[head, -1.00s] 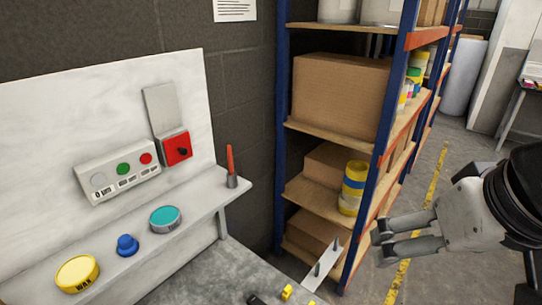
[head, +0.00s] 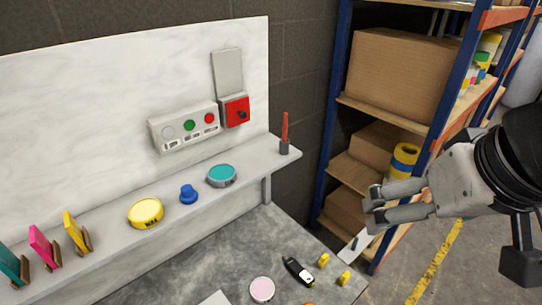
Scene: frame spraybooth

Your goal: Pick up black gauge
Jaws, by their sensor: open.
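A black object (head: 298,271) with a small pale label and a yellow end lies on the grey bench top near the bottom of the head view; it appears to be the black gauge. My gripper (head: 370,204) is at the right, open and empty, with its fingers pointing left. It is above and to the right of the black gauge, well apart from it.
Two small yellow pieces (head: 344,278) and a pale pink disc (head: 262,290) lie near the gauge. A white shelf holds a yellow tin (head: 146,213), a blue knob-like piece (head: 188,194) and a teal tin (head: 222,175). A blue-and-orange rack (head: 340,110) stands behind.

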